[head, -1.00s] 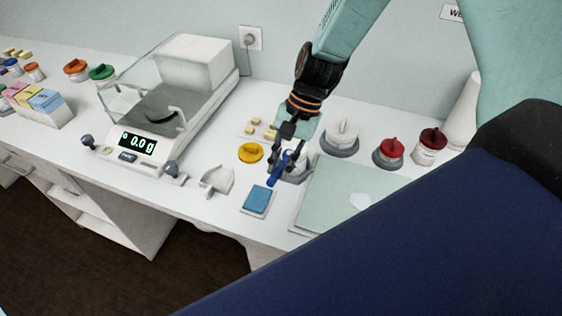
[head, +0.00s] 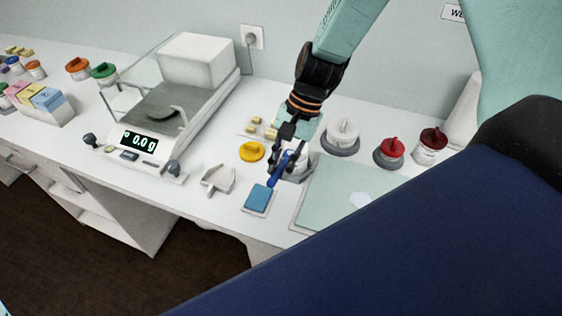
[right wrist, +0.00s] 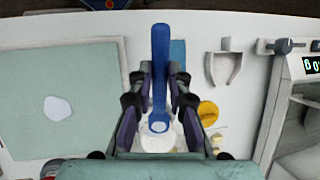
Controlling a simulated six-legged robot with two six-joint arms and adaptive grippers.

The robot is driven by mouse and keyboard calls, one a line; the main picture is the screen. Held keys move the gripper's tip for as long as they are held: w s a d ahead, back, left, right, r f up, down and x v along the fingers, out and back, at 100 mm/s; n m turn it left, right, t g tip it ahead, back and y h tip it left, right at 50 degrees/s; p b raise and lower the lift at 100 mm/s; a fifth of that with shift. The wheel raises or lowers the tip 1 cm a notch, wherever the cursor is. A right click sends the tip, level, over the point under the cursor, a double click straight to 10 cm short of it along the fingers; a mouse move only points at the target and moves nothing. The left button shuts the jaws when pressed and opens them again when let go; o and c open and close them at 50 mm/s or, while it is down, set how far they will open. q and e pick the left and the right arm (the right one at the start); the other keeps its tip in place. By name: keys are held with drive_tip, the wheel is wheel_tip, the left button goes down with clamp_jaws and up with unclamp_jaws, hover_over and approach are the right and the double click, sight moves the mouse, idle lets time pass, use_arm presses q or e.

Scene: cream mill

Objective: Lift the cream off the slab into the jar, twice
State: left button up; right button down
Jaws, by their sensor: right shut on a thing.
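My right gripper (head: 287,157) is shut on a blue spatula (head: 282,174). In the right wrist view the spatula (right wrist: 160,75) stands out between the fingers, with a white jar (right wrist: 158,140) below its near end. In the head view that jar (head: 297,172) is partly hidden behind the gripper. The pale green slab (head: 335,190) lies to the right of the gripper, partly covered by my dark blue body. A white blob of cream (head: 360,200) lies on the slab; it also shows in the right wrist view (right wrist: 57,109). My left gripper is not in view.
A balance (head: 150,140) stands further left. Red-lidded jars (head: 391,152) and a white-knobbed grey-based thing (head: 341,138) stand behind the slab.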

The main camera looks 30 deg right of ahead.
drive_tip(key=shift+r+p, duration=1.3)
drive_tip(key=shift+r, duration=1.5)
drive_tip(key=shift+f, duration=0.1)
